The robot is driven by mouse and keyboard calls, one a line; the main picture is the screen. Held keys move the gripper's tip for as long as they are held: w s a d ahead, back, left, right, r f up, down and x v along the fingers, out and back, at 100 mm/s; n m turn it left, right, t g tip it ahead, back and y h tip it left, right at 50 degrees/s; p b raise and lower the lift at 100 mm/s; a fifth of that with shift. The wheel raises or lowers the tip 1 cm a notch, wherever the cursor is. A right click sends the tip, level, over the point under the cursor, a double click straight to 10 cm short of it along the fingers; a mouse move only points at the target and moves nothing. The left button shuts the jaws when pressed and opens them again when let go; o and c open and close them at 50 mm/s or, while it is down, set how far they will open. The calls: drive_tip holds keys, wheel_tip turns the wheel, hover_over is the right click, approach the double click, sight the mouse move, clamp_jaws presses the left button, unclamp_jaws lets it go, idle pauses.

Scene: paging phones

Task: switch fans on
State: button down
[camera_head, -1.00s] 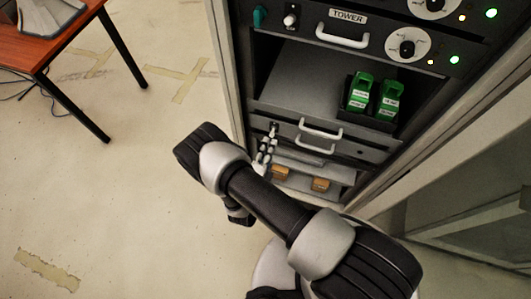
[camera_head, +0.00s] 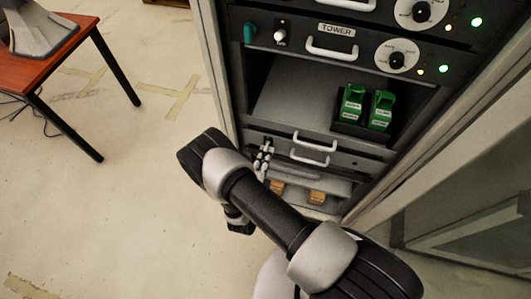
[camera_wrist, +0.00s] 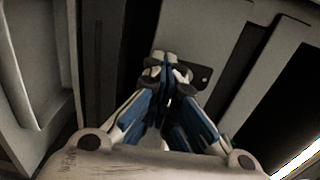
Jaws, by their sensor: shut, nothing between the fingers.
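My gripper (camera_head: 262,160) is low at the left side of the rack, in front of the lower drawer panel. In the wrist view its blue-and-grey fingers (camera_wrist: 166,62) are together, with nothing seen between them. The fingertips are at a small dark plate (camera_wrist: 203,76) with a hole at its right end, on a grey panel. The fingers cover the plate's middle, so any switch there is hidden. I cannot tell whether they touch it. No fan label is readable. In the head view a small dark part (camera_head: 268,143) shows just above the fingers.
The rack has a TOWER panel (camera_head: 337,30) with a white handle, a knob and lit lamps. Below, green devices (camera_head: 366,107) stand on an open shelf. White handles (camera_head: 315,142) and orange-brown blocks (camera_head: 316,197) are lower. A table (camera_head: 50,50) stands left; the floor between is clear.

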drive_tip(key=shift+r+p, duration=0.3)
drive_tip(key=shift+r, duration=0.35)
drive_tip(key=shift+f, duration=0.2)
drive_tip(key=f+b+v, duration=0.1)
drive_tip(key=v, duration=0.7)
idle(0.7)
